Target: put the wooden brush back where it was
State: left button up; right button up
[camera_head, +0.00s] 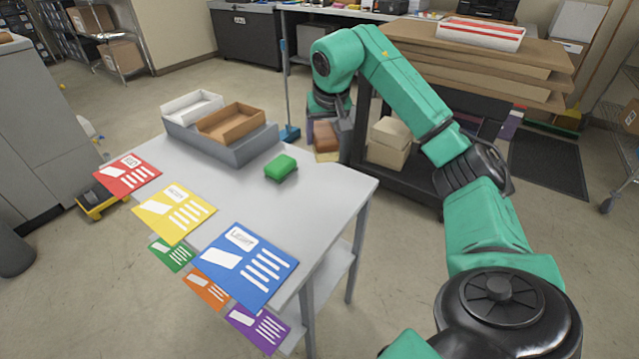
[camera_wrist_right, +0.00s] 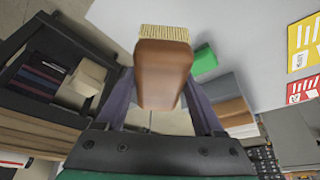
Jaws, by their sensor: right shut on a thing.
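The wooden brush (camera_wrist_right: 163,70), brown with pale bristles, is between the fingers of my right gripper (camera_wrist_right: 160,92) in the right wrist view. The gripper is shut on it. In the head view my right gripper (camera_head: 328,122) points down beside the far right edge of the grey table (camera_head: 330,185). The brown brush (camera_head: 325,138) shows just below it, apart from the tabletop. My left gripper is not in view.
A green block (camera_head: 281,167) lies on the table. A grey stand (camera_head: 228,150) at the back left bears a white tray (camera_head: 192,106) and a brown tray (camera_head: 231,123). Coloured cards line the front left edge. A dark cart (camera_head: 400,180) with boxes stands right.

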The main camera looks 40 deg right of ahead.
aim_at(328, 154)
notch_tip(328, 154, down, 14)
jog(key=shift+w+f, duration=0.1)
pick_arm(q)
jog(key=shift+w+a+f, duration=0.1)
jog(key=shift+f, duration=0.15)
pick_arm(e)
jog(key=shift+w, duration=0.1)
jog(key=shift+f, duration=0.1)
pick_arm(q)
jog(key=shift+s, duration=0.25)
pick_arm(e)
jog(key=o, duration=1.2)
jog(key=v, duration=1.2)
jog(key=shift+a, duration=0.1)
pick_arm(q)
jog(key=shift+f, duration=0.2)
